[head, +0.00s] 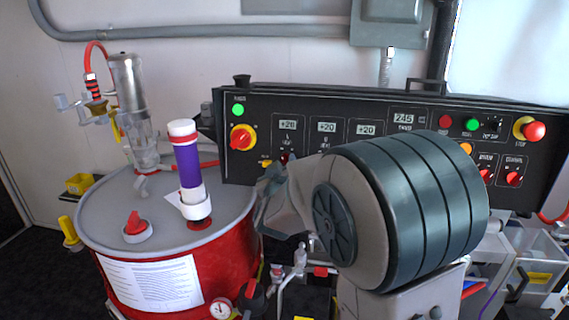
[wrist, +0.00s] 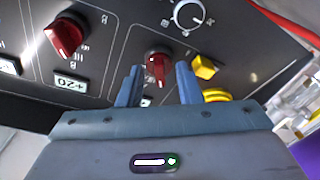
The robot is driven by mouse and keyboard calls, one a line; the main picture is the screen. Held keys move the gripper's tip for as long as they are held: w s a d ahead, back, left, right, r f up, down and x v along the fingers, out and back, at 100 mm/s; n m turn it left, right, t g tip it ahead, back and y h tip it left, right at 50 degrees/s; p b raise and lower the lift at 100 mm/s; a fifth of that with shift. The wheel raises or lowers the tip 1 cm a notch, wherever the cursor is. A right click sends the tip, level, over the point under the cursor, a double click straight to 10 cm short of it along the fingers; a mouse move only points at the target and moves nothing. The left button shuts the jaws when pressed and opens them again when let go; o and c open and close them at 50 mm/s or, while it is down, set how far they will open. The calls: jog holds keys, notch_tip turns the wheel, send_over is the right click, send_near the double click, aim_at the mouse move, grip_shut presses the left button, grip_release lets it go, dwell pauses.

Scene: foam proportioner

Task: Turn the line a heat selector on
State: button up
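The line A heat selector, a red knob (wrist: 158,66) on the black panel, sits between my two fingers in the wrist view. In the head view, only a bit of this red knob (head: 284,158) shows below the A heat display, next to my arm. My gripper (wrist: 158,72) is open, with a finger on either side of the knob and visible gaps. I cannot tell how deep the fingertips reach. My gripper is at the panel's lower left in the head view (head: 273,178). The knob's label is not readable, so its setting cannot be told.
Another red knob (wrist: 64,35), a white dial (wrist: 188,14) and a yellow knob (wrist: 203,67) flank the selector. A red-yellow main switch (head: 243,137) is on the panel (head: 390,105). A red drum (head: 225,255) with a purple-white cylinder (head: 188,165) stands left. My arm hides the panel's middle.

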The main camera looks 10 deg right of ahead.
jog(key=shift+w, duration=0.3)
jog(key=shift+d, duration=0.1)
jog(key=c, duration=0.6)
